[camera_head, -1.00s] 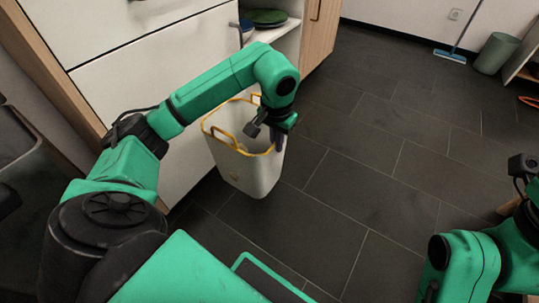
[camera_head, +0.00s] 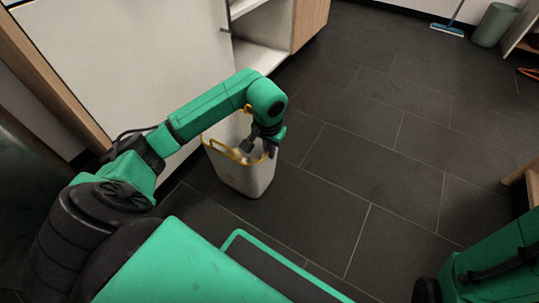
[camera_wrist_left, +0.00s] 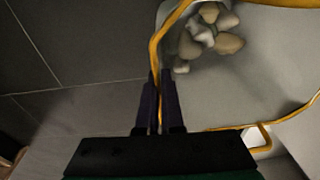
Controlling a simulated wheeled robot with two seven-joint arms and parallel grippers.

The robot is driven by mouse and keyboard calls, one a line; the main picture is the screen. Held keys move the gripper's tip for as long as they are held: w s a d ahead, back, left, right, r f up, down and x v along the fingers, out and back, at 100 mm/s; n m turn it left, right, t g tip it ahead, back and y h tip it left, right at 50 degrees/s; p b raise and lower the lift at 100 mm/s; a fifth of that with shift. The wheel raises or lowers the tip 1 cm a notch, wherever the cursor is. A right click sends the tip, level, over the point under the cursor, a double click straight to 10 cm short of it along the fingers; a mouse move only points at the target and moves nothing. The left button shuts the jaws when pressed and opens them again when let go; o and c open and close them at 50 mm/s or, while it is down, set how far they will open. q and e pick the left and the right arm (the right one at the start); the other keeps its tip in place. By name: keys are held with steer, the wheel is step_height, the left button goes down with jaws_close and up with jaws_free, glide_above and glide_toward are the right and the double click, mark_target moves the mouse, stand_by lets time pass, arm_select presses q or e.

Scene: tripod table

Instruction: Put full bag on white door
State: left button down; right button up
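The full bag (camera_head: 245,176) is a white, bin-shaped container with a yellow rim and handles. It hangs or stands upright beside the cabinet; whether it touches the floor I cannot tell. In the left wrist view, several beige and grey stones lie inside the bag (camera_wrist_left: 265,60). My left gripper (camera_head: 268,152) is at the bag's near right rim. In the left wrist view its dark fingers (camera_wrist_left: 160,92) are closed around the yellow rim. The white door (camera_head: 130,65) is a large flat panel behind my left arm. My right gripper is out of view.
An open white shelf (camera_head: 262,55) with a wooden side panel (camera_head: 309,22) stands right of the door. A green bin (camera_head: 493,25) and a blue broom (camera_head: 447,29) are at the far right. The dark tiled floor (camera_head: 370,110) between is clear.

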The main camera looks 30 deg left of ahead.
arm_select(q)
steer(key=shift+f, duration=0.4)
steer(key=c, duration=1.1)
jaws_free()
steer(key=shift+o, duration=0.2)
